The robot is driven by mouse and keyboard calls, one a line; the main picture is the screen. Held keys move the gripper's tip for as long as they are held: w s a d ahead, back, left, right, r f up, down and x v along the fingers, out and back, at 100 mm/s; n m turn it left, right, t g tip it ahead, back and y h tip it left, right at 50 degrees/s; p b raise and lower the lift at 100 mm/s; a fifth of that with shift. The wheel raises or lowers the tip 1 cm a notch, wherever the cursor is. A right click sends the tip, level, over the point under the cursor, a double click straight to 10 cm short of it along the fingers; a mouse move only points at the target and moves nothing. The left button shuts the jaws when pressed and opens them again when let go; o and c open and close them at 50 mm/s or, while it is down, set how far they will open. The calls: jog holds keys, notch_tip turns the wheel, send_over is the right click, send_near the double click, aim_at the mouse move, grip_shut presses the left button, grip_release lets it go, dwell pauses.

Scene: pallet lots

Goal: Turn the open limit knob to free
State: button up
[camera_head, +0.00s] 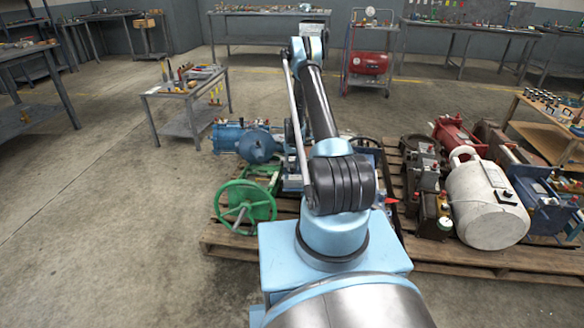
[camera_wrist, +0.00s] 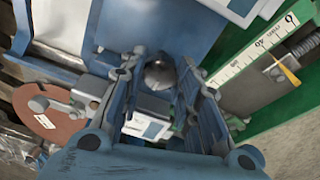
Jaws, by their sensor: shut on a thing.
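In the wrist view my gripper (camera_wrist: 160,82) reaches in with its two blue fingers on either side of a dark, rounded knob (camera_wrist: 160,72), and is shut on it. Whether this is the open limit knob cannot be told; no label on it is readable. In the head view my arm hides the gripper and the knob.
In the wrist view a green frame carries a white scale (camera_wrist: 252,48) with a yellow pointer (camera_wrist: 287,71). A brown disc (camera_wrist: 42,112) lies at left. In the head view a green handwheel (camera_head: 245,203) and a white tank (camera_head: 487,205) stand on the pallets (camera_head: 480,262).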

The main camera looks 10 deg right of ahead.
aim_at(292, 166)
jog(key=o, duration=1.1)
jog(key=shift+r, duration=0.1)
notch_tip(292, 166, up, 12)
jog(key=shift+f, duration=0.15)
